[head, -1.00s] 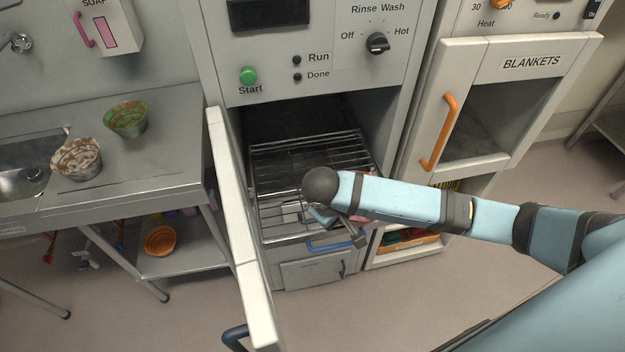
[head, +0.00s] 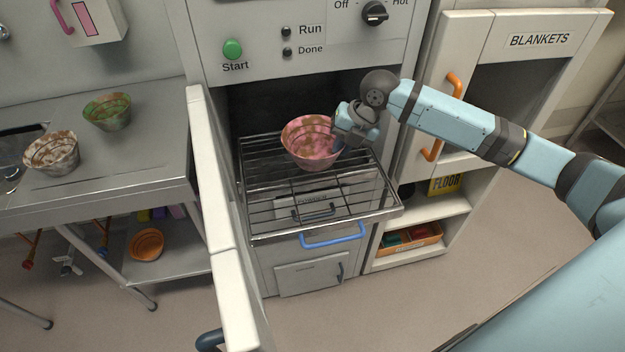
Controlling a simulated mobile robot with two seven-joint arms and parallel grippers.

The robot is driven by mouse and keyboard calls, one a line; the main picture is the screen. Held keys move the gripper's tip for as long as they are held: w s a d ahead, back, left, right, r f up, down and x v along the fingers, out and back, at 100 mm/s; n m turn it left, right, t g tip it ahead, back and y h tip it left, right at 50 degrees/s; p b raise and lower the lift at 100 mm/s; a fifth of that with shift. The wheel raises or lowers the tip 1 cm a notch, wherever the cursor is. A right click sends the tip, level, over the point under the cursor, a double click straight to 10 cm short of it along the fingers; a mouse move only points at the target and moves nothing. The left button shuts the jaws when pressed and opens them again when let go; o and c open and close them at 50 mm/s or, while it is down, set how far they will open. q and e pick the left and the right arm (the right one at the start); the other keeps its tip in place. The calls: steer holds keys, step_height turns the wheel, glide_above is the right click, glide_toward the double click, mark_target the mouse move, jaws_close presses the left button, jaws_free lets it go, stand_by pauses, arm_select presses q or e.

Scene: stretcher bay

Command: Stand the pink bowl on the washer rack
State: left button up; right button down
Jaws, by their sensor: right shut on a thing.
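The pink bowl (head: 308,143), with brownish soil marks, is over the back part of the pulled-out wire washer rack (head: 270,215). It looks upright with its open side up and slightly tilted toward me. I cannot tell whether its base touches the wires. My right gripper (head: 345,130) is shut on the right side of the bowl's rim, and its fingertips are partly hidden. My left gripper is not in view.
The washer door (head: 215,190) stands open at the rack's left. A green bowl (head: 107,111) and a whitish bowl (head: 52,152) stand on the steel counter (head: 150,155). An orange bowl (head: 147,244) is on the shelf below. The rack's front is clear.

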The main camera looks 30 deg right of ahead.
steer(key=shift+w+d+r+n+g, duration=0.25)
steer(key=shift+w+r+n+g, duration=0.05)
steer(key=shift+n, duration=0.5)
step_height(320, 180, down, 10)
steer(key=shift+r, duration=0.1)
steer(key=c, duration=1.3)
jaws_free()
steer(key=v, duration=1.2)
steer(key=shift+d, duration=0.1)
